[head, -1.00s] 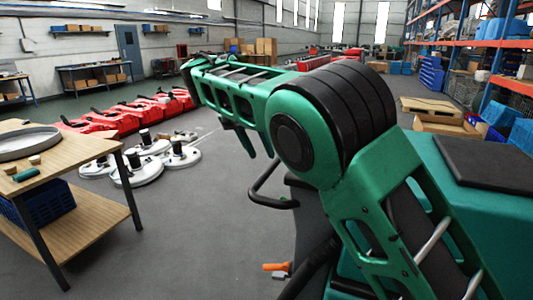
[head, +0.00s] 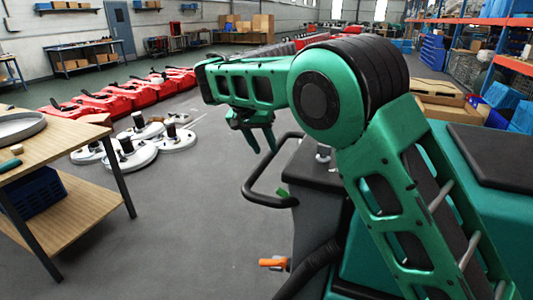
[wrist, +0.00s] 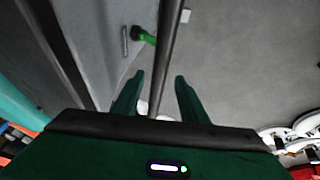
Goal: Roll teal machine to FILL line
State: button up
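The teal machine (head: 490,190) stands at the right of the head view, with a dark grey rear panel (head: 315,165) and a black looped handle (head: 262,200) sticking out to the left. An orange lever (head: 272,262) and a small green lever (head: 283,194) show near it. My gripper (head: 262,140) points down above the handle, apart from it in the head view. In the wrist view my gripper (wrist: 158,95) is open, and a black handle bar (wrist: 168,50) runs across the gap between its fingers. The green lever (wrist: 147,36) lies beyond. No FILL line is visible.
A wooden workbench (head: 50,145) stands at the left. Open grey floor (head: 190,230) lies between bench and machine. Shelving and boxes (head: 440,100) line the right back.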

jog(key=shift+x, duration=1.3)
grip_shut()
jog(key=shift+a+r, duration=0.1)
dwell(0.4)
